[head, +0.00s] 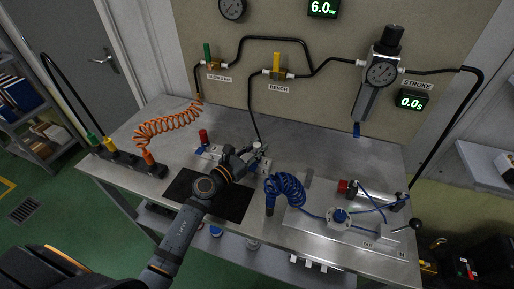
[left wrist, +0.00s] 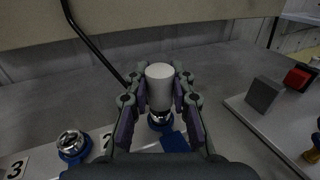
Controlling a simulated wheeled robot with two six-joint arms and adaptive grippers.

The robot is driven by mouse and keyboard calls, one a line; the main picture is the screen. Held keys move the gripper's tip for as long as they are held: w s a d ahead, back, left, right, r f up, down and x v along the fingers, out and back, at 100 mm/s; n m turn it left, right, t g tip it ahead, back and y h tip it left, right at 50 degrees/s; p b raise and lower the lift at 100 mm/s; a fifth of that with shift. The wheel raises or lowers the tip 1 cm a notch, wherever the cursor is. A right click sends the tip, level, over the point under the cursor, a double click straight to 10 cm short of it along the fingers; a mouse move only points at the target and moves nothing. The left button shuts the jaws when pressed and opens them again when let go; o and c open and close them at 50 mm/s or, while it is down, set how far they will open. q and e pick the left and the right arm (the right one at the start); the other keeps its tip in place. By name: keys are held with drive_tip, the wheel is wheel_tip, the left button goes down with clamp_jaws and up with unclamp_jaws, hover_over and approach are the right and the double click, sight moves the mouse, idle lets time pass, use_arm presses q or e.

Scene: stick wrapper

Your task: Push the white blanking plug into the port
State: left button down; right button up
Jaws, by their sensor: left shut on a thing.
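My left gripper (head: 253,157) is over the steel bench, beside the black mat. In the left wrist view, its two fingers (left wrist: 160,103) are shut on the white blanking plug (left wrist: 160,78), a plain white cylinder that stands upright between them. A metal port with a blue collar (left wrist: 160,124) shows just beyond the plug's lower end, in line with it. I cannot tell whether the plug touches this port or is partly in it. Another metal port with a blue collar (left wrist: 71,145) is to the left, near a label "3". My right gripper is not in view.
The black mat (head: 232,207) lies at the bench front. A red cylinder (head: 204,137) stands left of the gripper. A coiled blue hose (head: 287,188) and a plate with a pneumatic cylinder (head: 372,197) are to the right. A black hose (head: 251,112) hangs down behind the gripper.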

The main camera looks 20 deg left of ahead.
use_arm(q)
drive_tip(key=c, duration=1.1)
unclamp_jaws()
drive_tip(key=shift+f, duration=0.15)
drive_tip(key=v, duration=0.7)
drive_tip(key=shift+s+a, duration=0.1)
drive_tip(key=shift+s, duration=0.1)
